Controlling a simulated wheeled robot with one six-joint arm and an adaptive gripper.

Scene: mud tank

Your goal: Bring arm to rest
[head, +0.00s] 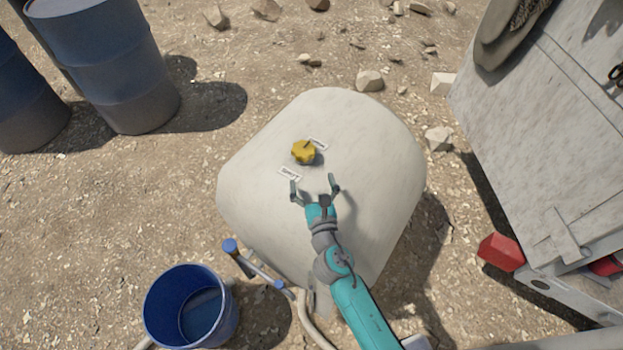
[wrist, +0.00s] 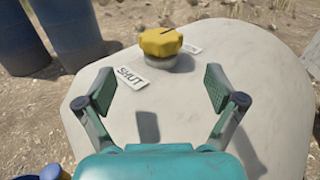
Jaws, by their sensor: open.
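My gripper (head: 315,189) is open and empty over the top of the pale tank (head: 380,130). A yellow knob (head: 304,152) stands on the tank top, just beyond my fingertips and apart from them. In the wrist view, the knob (wrist: 161,42) is ahead of and between the open fingers (wrist: 157,88), with a dark mark line on its top. A white label reading "SHUT" (wrist: 132,77) lies to the left of the knob. A second white label (head: 318,144) is on the far right side of the knob; its text cannot be read.
Blue barrels (head: 100,60) stand at the upper left. A blue bucket (head: 190,305) and a pipe with a blue handle (head: 258,268) are at the tank's near left. A grey cabinet (head: 540,130) with a red block (head: 501,252) is at the right. Stones lie behind the tank.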

